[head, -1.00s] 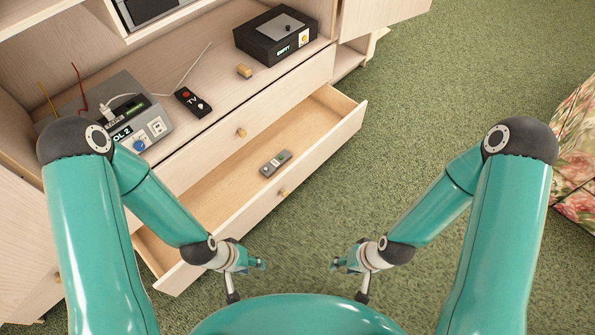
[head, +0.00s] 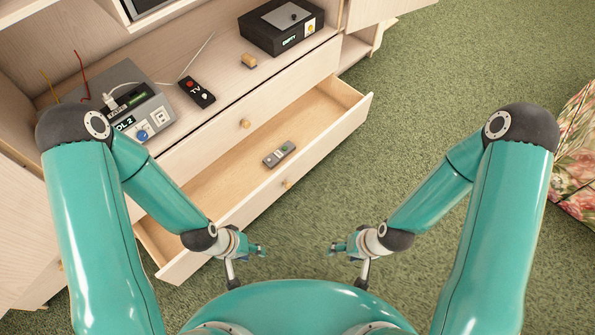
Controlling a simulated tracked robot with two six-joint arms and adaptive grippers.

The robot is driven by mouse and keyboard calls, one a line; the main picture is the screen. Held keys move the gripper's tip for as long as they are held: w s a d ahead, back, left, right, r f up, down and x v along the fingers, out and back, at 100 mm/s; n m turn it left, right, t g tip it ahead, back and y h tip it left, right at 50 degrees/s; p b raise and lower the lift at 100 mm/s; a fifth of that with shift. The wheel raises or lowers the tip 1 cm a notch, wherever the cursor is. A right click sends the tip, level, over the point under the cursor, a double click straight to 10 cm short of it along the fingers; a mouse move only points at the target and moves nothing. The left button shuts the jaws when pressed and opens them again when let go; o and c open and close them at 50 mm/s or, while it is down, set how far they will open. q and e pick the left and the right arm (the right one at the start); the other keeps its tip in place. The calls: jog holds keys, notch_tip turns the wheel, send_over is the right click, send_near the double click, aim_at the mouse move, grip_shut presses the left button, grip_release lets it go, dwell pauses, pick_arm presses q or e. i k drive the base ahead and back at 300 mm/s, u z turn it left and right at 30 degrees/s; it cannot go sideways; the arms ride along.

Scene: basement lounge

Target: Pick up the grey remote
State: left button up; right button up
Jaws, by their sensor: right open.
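The grey remote (head: 279,154) lies in the open lower drawer (head: 232,186), towards its right half, close to the front panel. It has a green button and a dark end. My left gripper (head: 262,250) is in front of the drawer, below and left of the remote in the picture, and apart from it. It is small and seen side-on, so its jaw state is unclear. My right gripper (head: 333,249) is open and empty over the carpet, right of the left one. Neither gripper touches the remote.
Green carpet (head: 430,90) is clear to the right. A floral sofa (head: 575,150) is at the right edge.

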aim_at(281, 154)
jog(key=u, duration=1.2)
jog(key=i, duration=0.1)
jog(key=z, duration=2.55)
jog(key=i, duration=0.15)
jog(key=z, duration=0.5)
jog(key=i, duration=2)
jog(key=u, duration=3.15)
